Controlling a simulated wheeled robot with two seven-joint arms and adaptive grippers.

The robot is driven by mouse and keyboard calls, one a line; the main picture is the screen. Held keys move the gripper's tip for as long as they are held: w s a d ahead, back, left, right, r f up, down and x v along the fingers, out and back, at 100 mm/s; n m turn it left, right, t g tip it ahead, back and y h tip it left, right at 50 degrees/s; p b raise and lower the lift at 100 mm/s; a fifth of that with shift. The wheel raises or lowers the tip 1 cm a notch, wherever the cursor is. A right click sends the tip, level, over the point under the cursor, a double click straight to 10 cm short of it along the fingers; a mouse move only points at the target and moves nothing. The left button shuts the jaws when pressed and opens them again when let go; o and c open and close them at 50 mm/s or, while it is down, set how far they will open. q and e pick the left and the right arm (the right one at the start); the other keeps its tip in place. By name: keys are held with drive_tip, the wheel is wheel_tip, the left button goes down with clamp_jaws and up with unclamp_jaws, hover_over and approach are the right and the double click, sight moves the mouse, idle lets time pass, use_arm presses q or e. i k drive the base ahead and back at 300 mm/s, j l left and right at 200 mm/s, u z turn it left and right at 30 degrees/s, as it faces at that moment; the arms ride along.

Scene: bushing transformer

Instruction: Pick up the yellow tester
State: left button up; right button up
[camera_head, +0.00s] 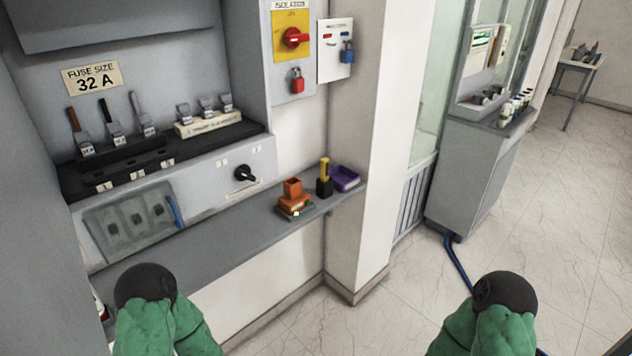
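The yellow tester (325,170) stands upright at the right part of a grey ledge, its lower end in or behind a small black block (324,188); I cannot tell which. An orange open-topped holder (293,190) stands to its left and a purple tray (345,178) lies close to its right. Two green-covered parts of my arms with dark rounded caps show at the bottom left and bottom right, well short of the tester. No gripper fingers show in this view.
The grey ledge (215,242) is bare left of the orange holder. Above it is a fuse panel with several levers and a black knob (245,174). A white wall pillar (372,150) stands right of the ledge. A grey cabinet (474,175) is farther right, with open floor (570,230) beside it.

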sight(325, 162)
drive_tip(key=i+l+u, duration=0.25)
drive_tip(key=i+l, duration=0.2)
drive_tip(key=l, duration=0.2)
drive_tip(key=i+l+u, duration=0.15)
drive_tip(key=l, duration=0.2)
drive_tip(key=i+l+u, duration=0.1)
drive_tip(key=l, duration=0.25)
drive_tip(key=i, duration=0.1)
